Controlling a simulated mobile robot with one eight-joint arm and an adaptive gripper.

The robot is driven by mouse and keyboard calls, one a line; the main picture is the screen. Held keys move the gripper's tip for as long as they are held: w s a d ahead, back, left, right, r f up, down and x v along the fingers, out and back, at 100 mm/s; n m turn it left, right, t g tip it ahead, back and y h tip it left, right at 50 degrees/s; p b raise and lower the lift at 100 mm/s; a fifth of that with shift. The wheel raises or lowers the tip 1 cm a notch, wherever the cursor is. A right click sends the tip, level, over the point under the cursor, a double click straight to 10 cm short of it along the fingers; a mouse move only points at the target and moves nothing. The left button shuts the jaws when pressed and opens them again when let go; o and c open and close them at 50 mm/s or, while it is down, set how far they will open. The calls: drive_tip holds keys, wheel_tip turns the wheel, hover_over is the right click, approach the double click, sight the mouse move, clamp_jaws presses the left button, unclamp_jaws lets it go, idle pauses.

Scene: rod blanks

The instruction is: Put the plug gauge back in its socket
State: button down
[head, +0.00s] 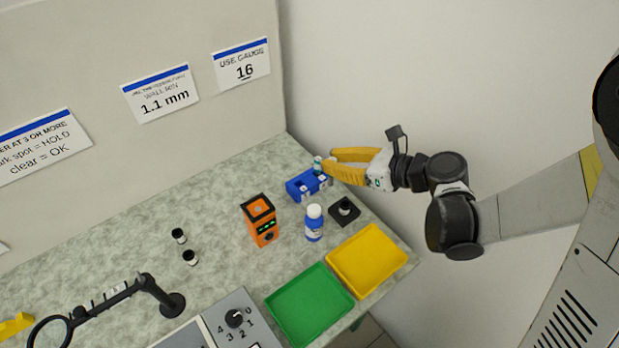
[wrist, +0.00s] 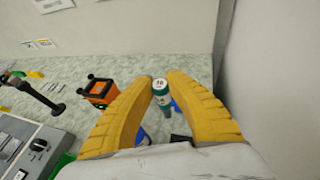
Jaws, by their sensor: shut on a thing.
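The plug gauge (wrist: 160,88) has a teal body and a pale top marked with what looks like 16. My gripper (wrist: 160,82) is shut on it, with the two yellow fingertips at its sides. In the head view the gauge (head: 318,164) is upright at the tips of my gripper (head: 327,163), at the rear edge of the blue socket block (head: 301,190). The block has dark openings and small white labels on its front. The gauge's lower end is hard to see, so I cannot tell whether it is inside a socket.
An orange device (head: 262,222), a blue-and-white bottle (head: 314,224) and a black holder (head: 344,211) stand near the block. Green (head: 310,306) and yellow (head: 367,258) trays lie in front. A wall sign (head: 242,64) reads "USE GAUGE 16".

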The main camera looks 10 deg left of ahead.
drive_tip(key=shift+w+a+f+b, duration=0.75)
drive_tip(key=shift+a+f+b, duration=0.2)
drive_tip(key=shift+a+f, duration=0.7)
drive_tip(key=shift+w+a+f+b, duration=0.85)
drive_tip(key=shift+a+f, duration=0.65)
drive_tip(key=shift+f, duration=0.25)
drive_tip(key=shift+w+a+f+b, duration=0.7)
drive_tip(key=shift+a+f+b, duration=0.3)
drive_tip(key=shift+a+f, duration=0.65)
drive_tip(key=shift+d+f, duration=0.1)
drive_tip(key=shift+f, duration=0.05)
drive_tip(key=shift+f, duration=0.2)
drive_tip(key=c, duration=1.4)
unclamp_jaws()
drive_tip(key=shift+r, duration=0.1)
drive_tip(key=shift+c, duration=0.2)
drive_tip(key=shift+r, duration=0.15)
